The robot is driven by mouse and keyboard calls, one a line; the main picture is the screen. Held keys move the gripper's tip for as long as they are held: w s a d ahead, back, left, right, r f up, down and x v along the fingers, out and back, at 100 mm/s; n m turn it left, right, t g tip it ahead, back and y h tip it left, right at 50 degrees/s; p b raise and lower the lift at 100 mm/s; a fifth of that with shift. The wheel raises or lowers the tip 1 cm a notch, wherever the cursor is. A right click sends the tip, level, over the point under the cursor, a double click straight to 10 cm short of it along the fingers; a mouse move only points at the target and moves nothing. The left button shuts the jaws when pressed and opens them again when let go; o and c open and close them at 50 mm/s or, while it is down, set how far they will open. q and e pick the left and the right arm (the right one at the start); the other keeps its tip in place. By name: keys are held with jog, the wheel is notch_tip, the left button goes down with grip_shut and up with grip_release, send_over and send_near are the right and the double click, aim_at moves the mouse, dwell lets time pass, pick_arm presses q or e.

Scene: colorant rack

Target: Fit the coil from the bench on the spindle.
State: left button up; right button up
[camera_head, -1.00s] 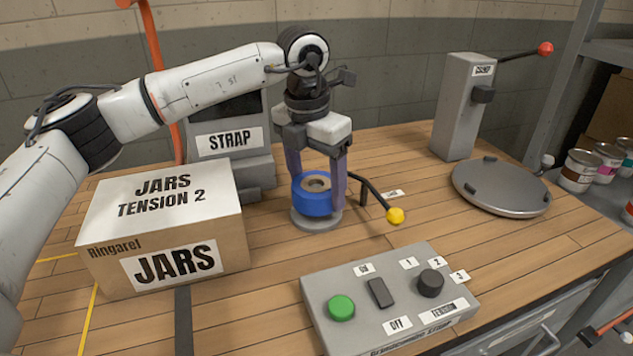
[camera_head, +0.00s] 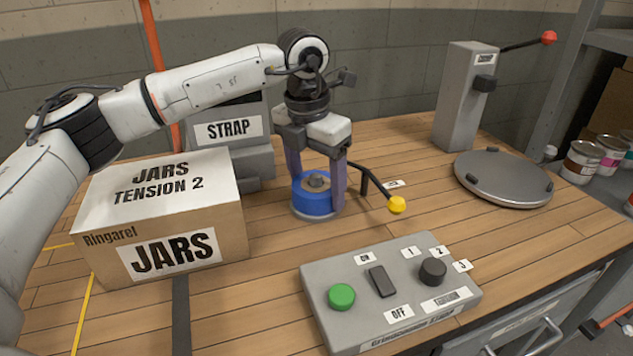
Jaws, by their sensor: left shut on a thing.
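The coil is a blue ring (camera_head: 315,204) in the middle of the bench. It sits low around the spindle (camera_head: 316,180), whose grey top shows in the coil's centre hole. The coil is level and close to the round grey base (camera_head: 318,216) beneath it; I cannot tell whether they touch fully. My left gripper (camera_head: 317,190) points down from above, with one finger on each side of the coil, and is shut on it. My right gripper is not in view.
A crank with a yellow knob (camera_head: 397,204) juts out right of the coil. The STRAP machine (camera_head: 255,160) stands behind, a JARS box (camera_head: 165,215) at left. A control box (camera_head: 390,290) lies in front. A clamp post (camera_head: 465,100) and round plate (camera_head: 503,178) stand right.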

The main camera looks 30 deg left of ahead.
pick_arm(q)
jog(key=o, duration=1.2)
